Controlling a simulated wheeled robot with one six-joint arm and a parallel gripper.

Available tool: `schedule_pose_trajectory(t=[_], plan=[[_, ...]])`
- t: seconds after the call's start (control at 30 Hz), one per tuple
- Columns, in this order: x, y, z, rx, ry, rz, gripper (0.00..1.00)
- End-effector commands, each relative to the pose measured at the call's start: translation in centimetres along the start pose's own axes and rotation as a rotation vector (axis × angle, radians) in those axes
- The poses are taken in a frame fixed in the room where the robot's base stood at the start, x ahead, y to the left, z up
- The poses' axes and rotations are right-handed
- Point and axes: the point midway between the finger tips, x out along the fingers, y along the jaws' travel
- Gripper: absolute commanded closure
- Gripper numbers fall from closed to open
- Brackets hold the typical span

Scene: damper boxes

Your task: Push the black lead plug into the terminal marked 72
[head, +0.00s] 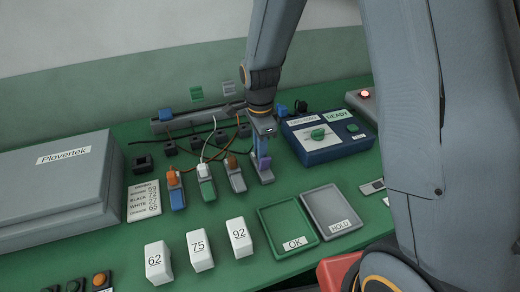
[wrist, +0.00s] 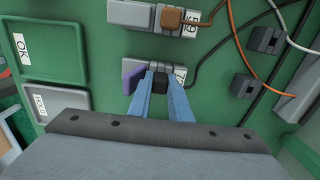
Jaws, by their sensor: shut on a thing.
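My gripper (wrist: 163,72) is shut on the black plug (wrist: 158,84), which shows between the blue fingers in the wrist view. The fingertips are at a light grey terminal block (wrist: 137,69) with a purple lever (wrist: 132,80) on its left. Its label (wrist: 181,73) is partly hidden by a finger; only a 7 can be made out. I cannot tell how deep the plug sits. In the head view my gripper (head: 262,143) points down over the rightmost terminal (head: 266,176) of the row, hiding the plug.
Beside it stands a grey terminal with a brown plug (head: 231,161), marked 59 in the wrist view. Green (head: 207,189) and blue (head: 177,197) terminals stand further left. Cables run behind. The OK tray (head: 264,213), HOLD tray (head: 350,205) and blue tester (head: 325,152) are nearby.

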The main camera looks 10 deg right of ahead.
Motion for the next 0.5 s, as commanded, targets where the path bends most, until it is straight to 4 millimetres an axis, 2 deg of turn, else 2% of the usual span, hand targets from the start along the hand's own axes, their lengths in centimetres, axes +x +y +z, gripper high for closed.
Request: schedule_pose_trajectory(t=[0.03,0.07,0.17,0.5], plan=[[0.17,0.00,0.00,0.000,0.000,0.000,1.00],[0.10,0.00,0.00,0.000,0.000,0.000,0.77],[0.07,0.01,0.00,0.000,0.000,0.000,0.61],[-0.18,-0.03,0.00,0.000,0.000,-0.001,0.61]])
